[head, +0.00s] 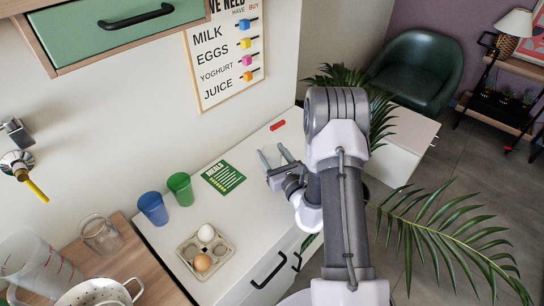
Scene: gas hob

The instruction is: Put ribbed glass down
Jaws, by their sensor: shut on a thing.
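My gripper (276,157) is over the far part of the white counter (237,215), in front of the wall. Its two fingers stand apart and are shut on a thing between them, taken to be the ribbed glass. The glass is too faint to make out, so I cannot tell its ribs, its tilt or whether it touches the counter.
A meals card (223,177), green cup (180,189), blue cup (152,208) and egg tray (205,250) with two eggs stand left of the gripper. A red object (277,125) lies behind it. A clear jar (101,235) and colander (98,293) are at lower left. Palm leaves (450,235) spread at right.

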